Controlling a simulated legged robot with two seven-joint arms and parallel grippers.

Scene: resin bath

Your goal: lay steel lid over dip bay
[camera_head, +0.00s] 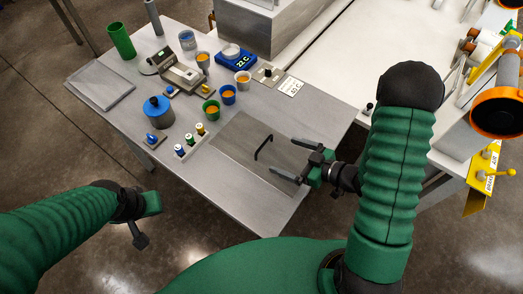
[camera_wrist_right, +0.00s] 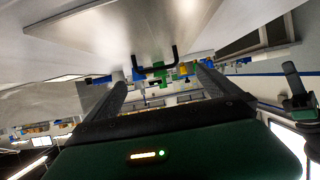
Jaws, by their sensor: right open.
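The steel lid (camera_head: 233,142) is a flat grey plate with a black bar handle (camera_head: 264,147), lying on the near right part of the grey table. My right gripper (camera_head: 292,160) is open and empty, just right of the handle, its two fingers pointing toward it. In the right wrist view the handle (camera_wrist_right: 155,58) shows beyond and between the open fingers (camera_wrist_right: 160,82), apart from them. My left gripper (camera_head: 142,222) hangs off the table's near left side; its finger gap cannot be made out. I cannot tell for certain which part is the dip bay.
A shallow grey tray (camera_head: 102,86) lies at the table's far left. A blue pot (camera_head: 158,112), small bottles (camera_head: 190,140), several cups of orange liquid (camera_head: 228,94) and a blue scale (camera_head: 236,60) stand left of and behind the lid. A large grey box (camera_head: 262,28) stands at the back.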

